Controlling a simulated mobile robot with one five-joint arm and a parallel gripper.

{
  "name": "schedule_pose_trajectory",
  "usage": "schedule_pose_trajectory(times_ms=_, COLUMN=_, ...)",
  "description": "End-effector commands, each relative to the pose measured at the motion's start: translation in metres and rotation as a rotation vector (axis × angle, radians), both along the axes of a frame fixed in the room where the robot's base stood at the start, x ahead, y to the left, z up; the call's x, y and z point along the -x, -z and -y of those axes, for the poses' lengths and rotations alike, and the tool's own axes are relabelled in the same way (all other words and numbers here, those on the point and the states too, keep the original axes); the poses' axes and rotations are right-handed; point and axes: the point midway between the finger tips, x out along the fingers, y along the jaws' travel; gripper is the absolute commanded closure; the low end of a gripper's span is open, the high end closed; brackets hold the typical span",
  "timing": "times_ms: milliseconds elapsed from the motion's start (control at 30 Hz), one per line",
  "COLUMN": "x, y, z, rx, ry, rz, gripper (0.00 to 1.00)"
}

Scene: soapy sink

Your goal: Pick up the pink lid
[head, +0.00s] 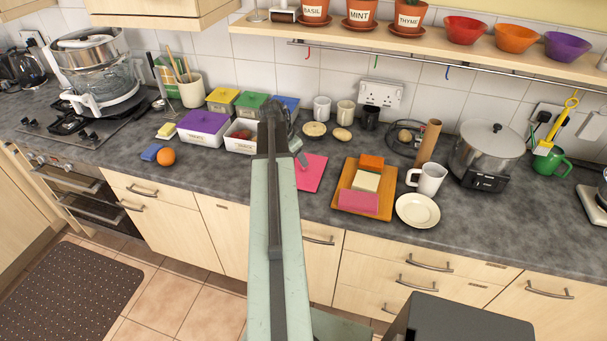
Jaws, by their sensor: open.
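The pink lid (314,178) is a flat pink square lying on the dark grey worktop, just right of my raised arm. Its left edge is partly hidden by the arm. My gripper (301,159) shows only in part, as a small grey piece beside the arm at the lid's upper left. It is open and empty, over or close to the lid. Whether it touches the lid cannot be told. A white open container (240,146) with something reddish in it stands left of the arm.
Lidded containers, purple (203,122), yellow (222,96), green (250,101) and blue (287,103), stand nearby. Cups (345,110) stand behind.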

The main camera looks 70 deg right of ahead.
Motion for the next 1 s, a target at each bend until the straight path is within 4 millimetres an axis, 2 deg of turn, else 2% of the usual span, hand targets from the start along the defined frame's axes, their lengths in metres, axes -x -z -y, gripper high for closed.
schedule_pose_trajectory(times_ms=33, x=0.002, y=0.011, z=0.002, rx=0.0, ry=0.001, rz=0.0, gripper=0.54)
schedule_pose_trajectory(times_ms=233, x=0.009, y=0.044, z=0.011, rx=-0.001, ry=-0.001, rz=0.0, gripper=0.54)
schedule_pose_trajectory(times_ms=500, x=0.01, y=0.044, z=0.013, rx=-0.001, ry=-0.003, rz=0.0, gripper=0.54)
schedule_pose_trajectory(times_ms=533, x=0.01, y=0.044, z=0.013, rx=-0.001, ry=-0.003, rz=0.0, gripper=0.59)
schedule_pose_trajectory(times_ms=667, x=0.01, y=0.044, z=0.013, rx=0.0, ry=-0.003, rz=0.0, gripper=0.96)
schedule_pose_trajectory(times_ms=700, x=0.01, y=0.044, z=0.013, rx=0.0, ry=-0.003, rz=0.0, gripper=1.0)
schedule_pose_trajectory(times_ms=1000, x=0.01, y=0.043, z=0.013, rx=0.0, ry=-0.003, rz=0.0, gripper=1.0)
